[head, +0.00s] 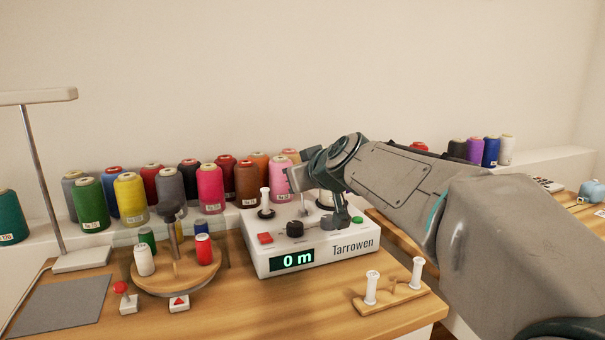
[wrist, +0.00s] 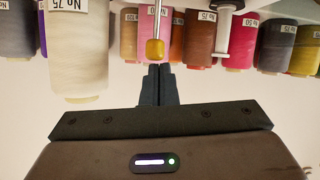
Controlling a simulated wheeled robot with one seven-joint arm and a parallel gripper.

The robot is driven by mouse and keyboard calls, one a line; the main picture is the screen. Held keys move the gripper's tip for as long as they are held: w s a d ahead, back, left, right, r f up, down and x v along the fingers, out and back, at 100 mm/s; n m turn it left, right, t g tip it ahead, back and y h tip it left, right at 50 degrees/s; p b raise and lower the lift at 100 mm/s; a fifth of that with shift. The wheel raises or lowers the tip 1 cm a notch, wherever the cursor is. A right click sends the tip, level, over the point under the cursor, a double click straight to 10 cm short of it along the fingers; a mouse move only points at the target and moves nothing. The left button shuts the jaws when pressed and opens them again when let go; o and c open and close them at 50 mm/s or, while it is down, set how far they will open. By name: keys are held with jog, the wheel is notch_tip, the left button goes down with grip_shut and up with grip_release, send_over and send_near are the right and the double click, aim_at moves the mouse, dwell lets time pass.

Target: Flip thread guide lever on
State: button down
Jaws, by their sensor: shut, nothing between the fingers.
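The white winding machine (head: 318,262), marked Tarrowen, stands on the wooden table with its display reading 0 m. A thin metal lever with an amber tip (wrist: 155,49) shows in the wrist view, just beyond my fingertips. I take it to be the thread guide lever; in the head view its tip is hidden by my arm. My gripper (wrist: 158,72) is shut and empty, its fingertips close to the amber tip in the picture. Whether they touch it I cannot tell. In the head view my gripper (head: 298,180) is over the machine's top.
The machine also has a red button (head: 265,238), a black knob (head: 294,229) and a green button (head: 357,219). A round wooden spool stand (head: 180,280) is to the left. A two-peg wooden holder (head: 392,299) is in front right. Thread cones (head: 210,188) line the shelf behind.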

jog(key=s+d+r+p, duration=0.2)
jog(key=s+r, duration=0.5)
jog(key=shift+s, duration=0.25)
jog(key=shift+d+r, duration=0.1)
jog(key=shift+r, duration=0.05)
